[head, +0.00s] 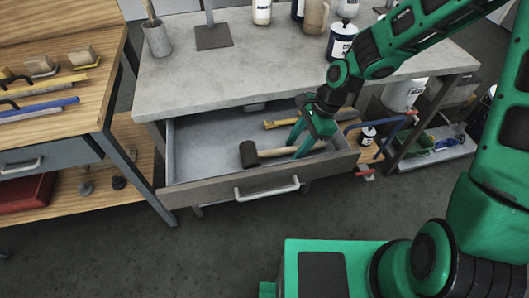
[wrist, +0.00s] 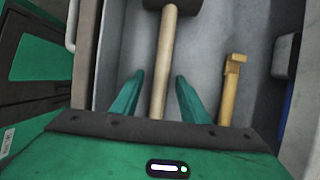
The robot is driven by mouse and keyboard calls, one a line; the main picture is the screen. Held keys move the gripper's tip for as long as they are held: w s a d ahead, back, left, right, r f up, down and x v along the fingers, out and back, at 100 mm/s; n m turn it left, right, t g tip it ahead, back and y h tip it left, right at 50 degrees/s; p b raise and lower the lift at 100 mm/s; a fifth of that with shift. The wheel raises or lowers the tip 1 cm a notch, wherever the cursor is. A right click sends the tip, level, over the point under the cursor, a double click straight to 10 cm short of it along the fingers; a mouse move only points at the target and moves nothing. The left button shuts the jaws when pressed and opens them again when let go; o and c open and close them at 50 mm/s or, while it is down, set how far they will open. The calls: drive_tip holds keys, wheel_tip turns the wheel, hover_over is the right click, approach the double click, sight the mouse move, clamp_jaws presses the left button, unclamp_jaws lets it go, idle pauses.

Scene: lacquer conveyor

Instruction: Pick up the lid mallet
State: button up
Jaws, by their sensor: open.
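The lid mallet (head: 251,155) has a dark head and a pale wooden handle. It lies in the open drawer (head: 268,191) under the grey worktop, with its head to the left in the head view. In the wrist view the mallet handle (wrist: 167,62) runs between my two fingers, and the head is at the top edge, partly cut off. My gripper (head: 302,143) reaches down into the drawer at the handle's right part. It also shows in the wrist view (wrist: 158,90), open, with a gap on each side of the handle.
A yellow tool (wrist: 231,88) lies in the drawer beside the mallet, right of my fingers in the wrist view. The drawer walls stand close around. The grey worktop (head: 260,75) overhangs behind, holding cans and bottles. The drawer's left part is clear.

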clamp_jaws()
drive_tip(key=shift+r, duration=0.15)
